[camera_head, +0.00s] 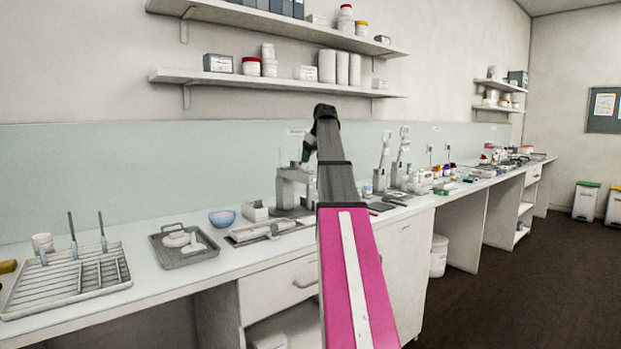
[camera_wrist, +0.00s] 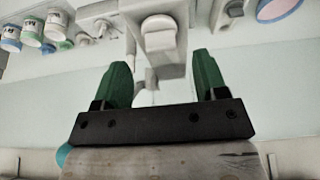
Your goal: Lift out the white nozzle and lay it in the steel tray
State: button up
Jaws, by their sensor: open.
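The white-grey cream mill (camera_head: 291,184) stands on the bench against the back wall; its body also shows in the wrist view (camera_wrist: 160,38). My gripper (camera_head: 308,150) is at the upper part of the mill in the head view. In the wrist view my gripper's two green fingers (camera_wrist: 162,80) are apart, with nothing clasped between them. A thin pale piece (camera_wrist: 148,86) shows between the fingers, seemingly beyond them; I cannot tell whether it is the white nozzle. A grey metal tray (camera_head: 196,258), likely the steel tray, lies on the bench to the left, holding a white ring and another white piece.
A wire rack (camera_head: 70,277) stands at the far left. A blue bowl (camera_head: 222,217) and a flat tray with parts (camera_head: 240,239) lie between the metal tray and mill. Bottles and jars (camera_head: 440,172) crowd the bench to the right. A shelf (camera_head: 270,80) hangs above.

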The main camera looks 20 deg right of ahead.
jog(key=x, duration=0.3)
jog(key=shift+f, duration=0.3)
jog(key=c, duration=1)
jog(key=shift+r, duration=0.1)
notch_tip(320, 180, up, 17)
dwell(0.6)
